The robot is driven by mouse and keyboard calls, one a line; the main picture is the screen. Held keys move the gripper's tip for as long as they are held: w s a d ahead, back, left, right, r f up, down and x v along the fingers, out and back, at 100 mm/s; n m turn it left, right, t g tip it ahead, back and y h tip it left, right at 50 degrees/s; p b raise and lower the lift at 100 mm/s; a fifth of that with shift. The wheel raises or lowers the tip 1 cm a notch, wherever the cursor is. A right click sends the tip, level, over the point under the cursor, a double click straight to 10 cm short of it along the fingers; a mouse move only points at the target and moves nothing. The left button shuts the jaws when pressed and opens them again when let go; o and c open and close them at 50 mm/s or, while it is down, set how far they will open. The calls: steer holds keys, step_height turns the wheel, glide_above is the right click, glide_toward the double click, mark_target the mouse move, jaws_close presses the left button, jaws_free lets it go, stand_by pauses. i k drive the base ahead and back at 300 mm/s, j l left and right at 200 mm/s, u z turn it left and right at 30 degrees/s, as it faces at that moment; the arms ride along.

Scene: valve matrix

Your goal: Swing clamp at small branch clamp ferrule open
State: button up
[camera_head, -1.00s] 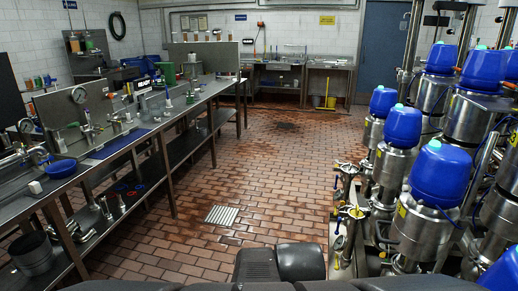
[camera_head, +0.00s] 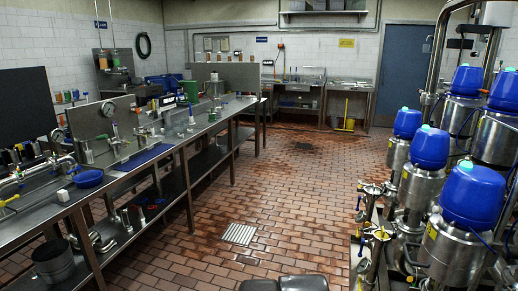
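I cannot pick out the small branch clamp ferrule or its swing clamp, or tell whether the clamp is open. Small steel pipe fittings (camera_head: 36,172) lie along the left workbench (camera_head: 150,160). Steel valves with blue heads (camera_head: 471,195) stand at the right. Thin pipes and small fittings (camera_head: 380,234) with yellow parts sit low at their left side, too small to tell apart. My gripper is not in view. Only dark parts of my own body show at the bottom edge.
The tiled floor between the bench and the valves is open, with a drain grate (camera_head: 239,234) in it. A blue door (camera_head: 405,75) is at the back.

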mark_target(369, 235)
steer(key=j+z, duration=0.1)
steer(key=i+l+z, duration=0.3)
steer(key=i, duration=0.15)
steer(key=i+z, duration=0.25)
steer(key=i, duration=0.2)
